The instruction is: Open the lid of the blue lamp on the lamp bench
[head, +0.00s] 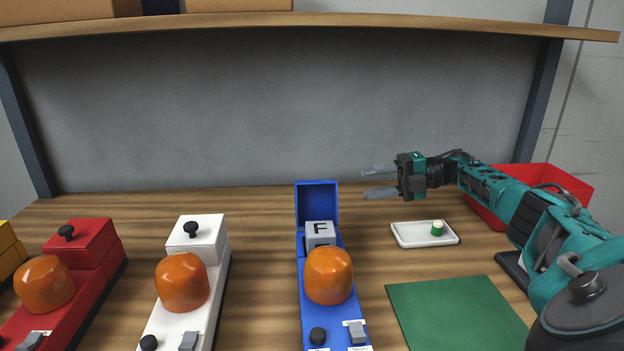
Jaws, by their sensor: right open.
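The blue lamp (305,285) stands on the wooden lamp bench (255,260), right of the picture's middle line at its front. It carries an orange dome (328,276). Its blue lid (317,198) stands upright at the back, open, with its inner face towards me. A grey block marked F (320,233) shows in the opened compartment. My right gripper (367,183) is open and empty. It points left, to the right of the raised lid and apart from it. My left gripper is not in view.
A white lamp (208,240) and a red lamp (85,245), both with closed lids, stand to the left. A white tray (410,242) with a green-and-white piece, a green mat (455,315) and a red bin (575,183) are right. A shelf (320,20) spans above.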

